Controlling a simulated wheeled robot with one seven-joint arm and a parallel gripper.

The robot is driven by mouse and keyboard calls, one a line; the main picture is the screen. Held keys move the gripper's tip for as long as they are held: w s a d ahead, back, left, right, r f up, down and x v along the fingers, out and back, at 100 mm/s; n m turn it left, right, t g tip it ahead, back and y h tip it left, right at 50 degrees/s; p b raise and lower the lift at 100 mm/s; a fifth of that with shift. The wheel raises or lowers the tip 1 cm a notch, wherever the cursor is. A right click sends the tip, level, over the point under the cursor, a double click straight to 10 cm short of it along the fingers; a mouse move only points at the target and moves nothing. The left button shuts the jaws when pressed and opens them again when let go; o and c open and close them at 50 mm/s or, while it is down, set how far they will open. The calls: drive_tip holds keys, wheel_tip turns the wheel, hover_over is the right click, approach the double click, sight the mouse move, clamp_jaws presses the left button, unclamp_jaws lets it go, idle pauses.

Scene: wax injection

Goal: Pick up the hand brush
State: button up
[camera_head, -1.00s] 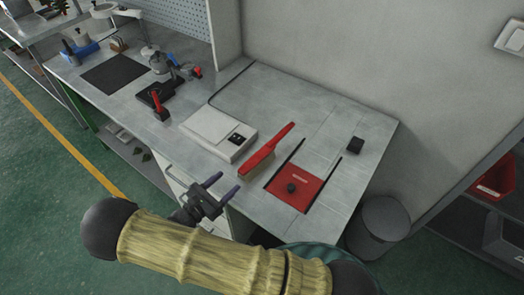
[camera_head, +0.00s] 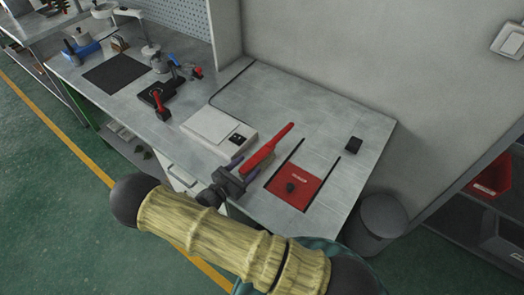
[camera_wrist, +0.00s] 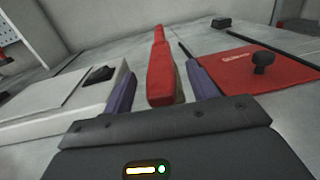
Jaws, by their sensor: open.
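The hand brush (camera_head: 268,149) is red with tan bristles and lies on the grey workbench between the white scale and the red plate. It also shows in the wrist view (camera_wrist: 160,75), pointing away from me, between my two purple fingers. My gripper (camera_head: 243,165) is open at the near end of the brush. In the wrist view my gripper (camera_wrist: 162,88) has a finger on each side of the brush, with a gap visible on both sides. The bristles are mostly hidden in the wrist view.
A white scale (camera_head: 214,127) stands close on the left of the brush. A red plate with a black knob (camera_head: 291,187) lies close on the right. A small black block (camera_head: 354,144) sits farther right. The bench behind the brush is clear up to the wall.

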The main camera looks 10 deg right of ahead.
drive_tip(key=x, duration=0.2)
drive_tip(key=shift+w+d, duration=0.15)
drive_tip(key=shift+d, duration=0.1)
drive_tip(key=shift+c, duration=0.5)
drive_tip(key=c, duration=1.1)
wheel_tip(320, 180, up, 10)
drive_tip(key=shift+r+b, duration=0.1)
drive_tip(key=shift+b, duration=0.25)
